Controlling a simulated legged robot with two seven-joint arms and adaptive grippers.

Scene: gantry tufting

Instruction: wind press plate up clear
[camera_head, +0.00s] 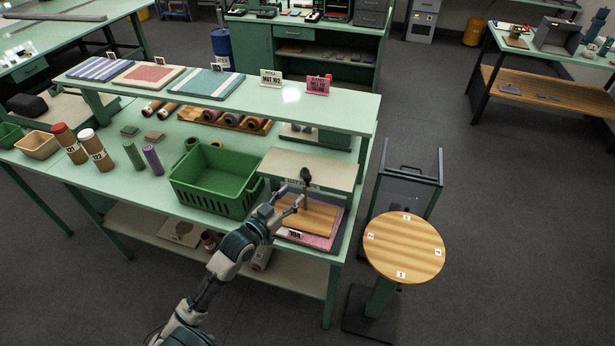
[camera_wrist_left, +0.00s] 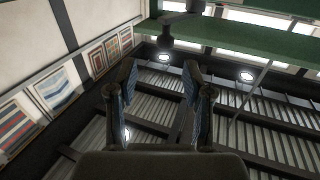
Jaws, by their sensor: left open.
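The press has a pale top board (camera_head: 335,172), a dark crank knob (camera_head: 306,173) and a thin upright rod (camera_head: 305,192). Its wooden plate (camera_head: 318,217) lies low over a pink layer (camera_head: 318,241) beside a tag reading 104; any gap between them is too small to tell. My left gripper (camera_head: 291,202) is open and empty, just left of the rod, above the wooden plate. In the left wrist view, the open fingers (camera_wrist_left: 160,78) point up, and a dark knob (camera_wrist_left: 165,40) hangs beyond their tips, apart from them. My right gripper is not in view.
A green crate (camera_head: 212,202) stands left of the press. A round wooden stool top (camera_head: 385,250) and a dark clear-sided stand (camera_head: 408,190) are to the right. A raised green shelf (camera_head: 250,97) with sample mats and signs runs behind. Bottles and cones stand at the left.

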